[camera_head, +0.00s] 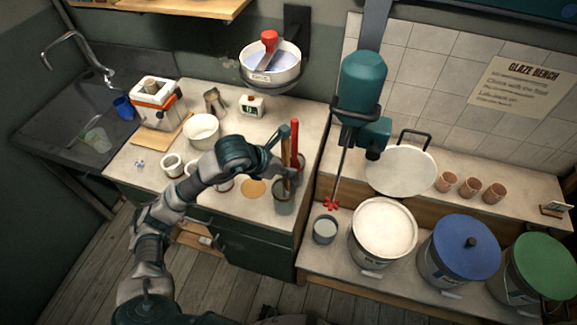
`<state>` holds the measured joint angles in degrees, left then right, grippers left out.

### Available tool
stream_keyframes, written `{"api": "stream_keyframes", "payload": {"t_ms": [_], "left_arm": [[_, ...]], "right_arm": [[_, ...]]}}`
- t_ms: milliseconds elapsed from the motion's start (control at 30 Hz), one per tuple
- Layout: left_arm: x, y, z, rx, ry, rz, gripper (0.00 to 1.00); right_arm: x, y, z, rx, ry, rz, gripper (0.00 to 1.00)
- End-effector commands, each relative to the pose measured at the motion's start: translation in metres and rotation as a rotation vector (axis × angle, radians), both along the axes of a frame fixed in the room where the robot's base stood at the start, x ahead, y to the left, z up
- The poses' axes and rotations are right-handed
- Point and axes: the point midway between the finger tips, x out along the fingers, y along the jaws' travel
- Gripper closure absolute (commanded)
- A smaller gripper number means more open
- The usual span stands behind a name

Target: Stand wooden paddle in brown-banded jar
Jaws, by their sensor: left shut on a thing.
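The wooden paddle (286,150) is upright, a brown stick near the front right of the left counter. My left gripper (282,160) is shut on it, with the arm reaching in from the left. Directly below is a grey-green jar (284,199) near the counter's front edge. The paddle's lower end overlaps the jar's mouth; I cannot tell how deep it sits inside. A brown band on this jar is too small to make out. My right gripper is not in view.
A red-handled tool (295,136) stands just right of the paddle, close to my gripper. A tan round disc (253,188) lies left of the jar. A mixer (362,90) and buckets (382,230) are right.

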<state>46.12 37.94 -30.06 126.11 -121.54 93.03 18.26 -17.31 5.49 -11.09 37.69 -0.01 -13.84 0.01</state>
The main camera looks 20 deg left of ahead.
Motion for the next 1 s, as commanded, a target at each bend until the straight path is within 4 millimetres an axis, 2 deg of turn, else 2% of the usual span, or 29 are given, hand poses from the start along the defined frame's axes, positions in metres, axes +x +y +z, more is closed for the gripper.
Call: {"api": "stream_keyframes", "payload": {"t_ms": [167, 200, 300, 500, 600, 667, 767, 1000], "left_arm": [[0.000, 0.000, 0.001, 0.001, 0.000, 0.001, 1.00], [0.000, 0.000, 0.001, 0.001, 0.000, 0.001, 0.74], [0.000, -0.002, 0.001, 0.001, -0.001, 0.001, 0.52], [0.000, -0.005, 0.001, 0.004, -0.002, 0.000, 0.52], [0.000, -0.005, 0.002, 0.005, -0.001, 0.001, 0.52], [-0.002, -0.002, 0.005, 0.003, -0.002, 0.000, 0.52], [-0.008, 0.006, 0.015, 0.003, -0.004, 0.000, 0.52], [-0.034, 0.031, 0.056, 0.000, -0.006, 0.003, 0.52]], "right_arm": [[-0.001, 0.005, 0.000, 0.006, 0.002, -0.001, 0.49], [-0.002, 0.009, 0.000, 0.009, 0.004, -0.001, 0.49], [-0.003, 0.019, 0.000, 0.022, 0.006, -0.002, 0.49], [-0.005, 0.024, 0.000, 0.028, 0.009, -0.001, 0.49], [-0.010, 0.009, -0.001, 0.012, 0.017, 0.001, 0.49], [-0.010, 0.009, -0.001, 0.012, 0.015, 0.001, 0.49], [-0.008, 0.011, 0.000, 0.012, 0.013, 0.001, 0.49], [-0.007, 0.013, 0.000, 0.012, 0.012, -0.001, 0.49]]}}
